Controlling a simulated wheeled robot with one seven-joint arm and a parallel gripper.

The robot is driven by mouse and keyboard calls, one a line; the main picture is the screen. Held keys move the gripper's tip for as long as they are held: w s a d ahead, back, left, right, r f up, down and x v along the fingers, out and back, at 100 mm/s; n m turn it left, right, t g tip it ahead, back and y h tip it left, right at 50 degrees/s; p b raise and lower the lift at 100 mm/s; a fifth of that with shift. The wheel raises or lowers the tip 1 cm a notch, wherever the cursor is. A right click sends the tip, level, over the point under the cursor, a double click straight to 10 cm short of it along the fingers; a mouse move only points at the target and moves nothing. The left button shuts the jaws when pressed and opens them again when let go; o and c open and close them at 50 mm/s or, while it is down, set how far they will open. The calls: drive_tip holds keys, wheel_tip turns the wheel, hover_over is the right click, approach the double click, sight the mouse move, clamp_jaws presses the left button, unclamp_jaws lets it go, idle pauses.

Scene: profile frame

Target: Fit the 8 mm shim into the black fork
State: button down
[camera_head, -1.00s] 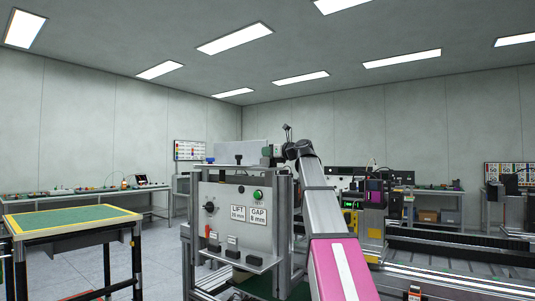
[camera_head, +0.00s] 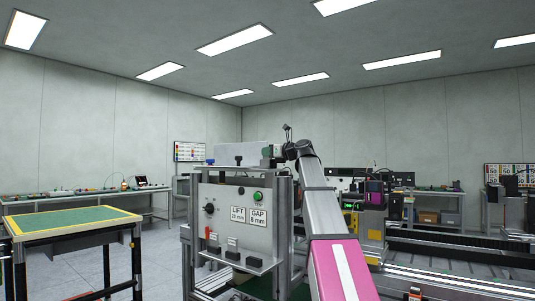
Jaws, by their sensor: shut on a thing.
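The grey test stand (camera_head: 225,200) is in the middle, its front panel bearing a "GAP 8 mm" label (camera_head: 258,218), a "LIFT" label (camera_head: 238,215) and a green button (camera_head: 258,196). My arm reaches up past the stand's right side. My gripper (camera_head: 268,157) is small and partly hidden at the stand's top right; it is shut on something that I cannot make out. I cannot pick out the black fork or the 8 mm shim for certain. Several black blocks (camera_head: 232,255) sit along the shelf under the panel.
A green-topped table (camera_head: 70,222) with a yellow border stands at left. A bench (camera_head: 80,197) runs along the left wall. Floor is clear between the table and the stand.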

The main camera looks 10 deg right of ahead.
drive_tip(key=shift+f, duration=0.3)
idle(0.5)
drive_tip(key=shift+r, duration=0.45)
idle(0.4)
drive_tip(key=shift+r, duration=3.1)
drive_tip(key=shift+s, duration=0.1)
